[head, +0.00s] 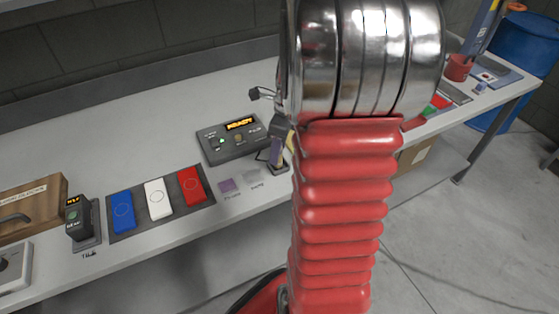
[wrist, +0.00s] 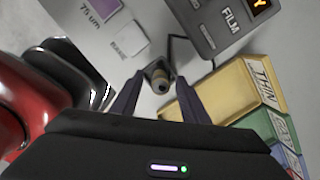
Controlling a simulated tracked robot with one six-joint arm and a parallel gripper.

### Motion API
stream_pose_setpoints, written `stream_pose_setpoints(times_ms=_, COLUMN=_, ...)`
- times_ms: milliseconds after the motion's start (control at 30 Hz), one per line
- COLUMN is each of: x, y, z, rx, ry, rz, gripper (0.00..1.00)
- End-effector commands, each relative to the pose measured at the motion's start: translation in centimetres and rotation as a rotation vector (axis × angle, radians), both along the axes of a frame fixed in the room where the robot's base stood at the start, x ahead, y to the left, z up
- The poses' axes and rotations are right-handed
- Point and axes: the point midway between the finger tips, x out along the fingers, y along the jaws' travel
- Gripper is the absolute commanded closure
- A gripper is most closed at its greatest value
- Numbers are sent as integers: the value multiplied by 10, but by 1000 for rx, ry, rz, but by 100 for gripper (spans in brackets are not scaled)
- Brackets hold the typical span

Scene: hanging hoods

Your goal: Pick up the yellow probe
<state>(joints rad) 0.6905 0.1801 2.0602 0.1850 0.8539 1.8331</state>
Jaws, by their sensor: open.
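In the head view my gripper (head: 280,146) is low over the bench edge, partly hidden by my arm. The probe cannot be made out clearly there.
A grey gauge box (head: 238,138) with a lit display stands beside the gripper; it also shows in the wrist view (wrist: 212,22). Yellow, green and blue labelled blocks (wrist: 235,92) are close at right. Blue, white and red plates lie on a dark mat (head: 204,203) at left.

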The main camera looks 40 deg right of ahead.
Motion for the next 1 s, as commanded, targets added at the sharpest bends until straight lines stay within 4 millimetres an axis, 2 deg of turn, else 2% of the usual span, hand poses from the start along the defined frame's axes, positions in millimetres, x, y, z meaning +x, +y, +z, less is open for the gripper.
stream_pose_setpoints(times_ms=67, x=0, y=0, z=0, rx=0, ry=0, rz=0, gripper=59)
stream_pose_setpoints(times_ms=633, x=0, y=0, z=0, rx=0, ry=0, rz=0, gripper=99)
stream_pose_setpoints(times_ms=1000, x=0, y=-1, z=4, rx=-1, ry=-2, rz=0, gripper=100)
